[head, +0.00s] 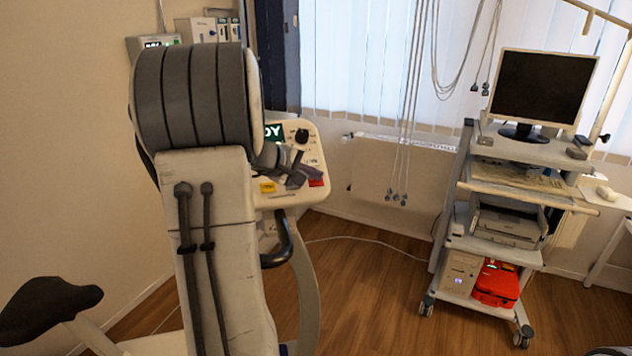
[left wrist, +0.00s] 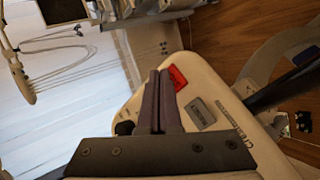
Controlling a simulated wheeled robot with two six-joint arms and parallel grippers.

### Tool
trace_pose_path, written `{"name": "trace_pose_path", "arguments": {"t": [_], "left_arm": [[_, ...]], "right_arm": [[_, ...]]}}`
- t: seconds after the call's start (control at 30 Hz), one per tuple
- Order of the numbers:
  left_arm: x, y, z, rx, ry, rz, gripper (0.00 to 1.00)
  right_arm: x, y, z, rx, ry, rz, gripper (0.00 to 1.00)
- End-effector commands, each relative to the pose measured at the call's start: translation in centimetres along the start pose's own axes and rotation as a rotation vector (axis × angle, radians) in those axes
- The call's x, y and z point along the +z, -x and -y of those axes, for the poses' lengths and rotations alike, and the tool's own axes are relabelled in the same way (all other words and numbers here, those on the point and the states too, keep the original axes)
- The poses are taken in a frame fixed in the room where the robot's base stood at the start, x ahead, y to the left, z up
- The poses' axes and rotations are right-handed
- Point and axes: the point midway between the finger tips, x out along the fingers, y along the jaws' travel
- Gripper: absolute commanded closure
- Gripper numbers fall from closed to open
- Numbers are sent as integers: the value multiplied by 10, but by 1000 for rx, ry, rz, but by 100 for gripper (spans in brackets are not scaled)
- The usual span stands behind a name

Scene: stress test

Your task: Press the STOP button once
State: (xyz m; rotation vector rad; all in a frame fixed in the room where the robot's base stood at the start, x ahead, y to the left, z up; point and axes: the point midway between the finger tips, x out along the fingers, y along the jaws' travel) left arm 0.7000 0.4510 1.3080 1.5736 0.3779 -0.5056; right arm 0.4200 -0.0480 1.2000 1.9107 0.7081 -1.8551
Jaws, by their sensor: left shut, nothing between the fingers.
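The exercise machine's pale control console (head: 283,140) stands behind my left arm in the head view. A red button (head: 316,182) is at its lower right edge, and it also shows in the left wrist view (left wrist: 178,78). Its lettering is too small to read. My left gripper (head: 309,173) is shut and empty over the console. In the left wrist view the closed fingertips (left wrist: 159,73) appear right beside the red button; I cannot tell whether they touch it. My right gripper is not in view.
The console also has a yellow button (head: 268,188), a dark knob (head: 302,136) and a green-lit display (head: 273,131). A bike saddle (head: 48,308) is at lower left. A cart with a monitor (head: 541,89) stands right. Wooden floor between is mostly clear.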

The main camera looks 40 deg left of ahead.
Motion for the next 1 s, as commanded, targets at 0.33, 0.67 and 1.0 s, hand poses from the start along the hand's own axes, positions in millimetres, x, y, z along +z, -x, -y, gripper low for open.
{"name": "trace_pose_path", "arguments": {"t": [0.33,0.67,1.0], "left_arm": [[6,8,-7,1,-1,0,100],[22,31,-23,1,-1,1,100],[26,35,-25,0,1,1,100]], "right_arm": [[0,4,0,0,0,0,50],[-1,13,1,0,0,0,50],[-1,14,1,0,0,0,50]]}}
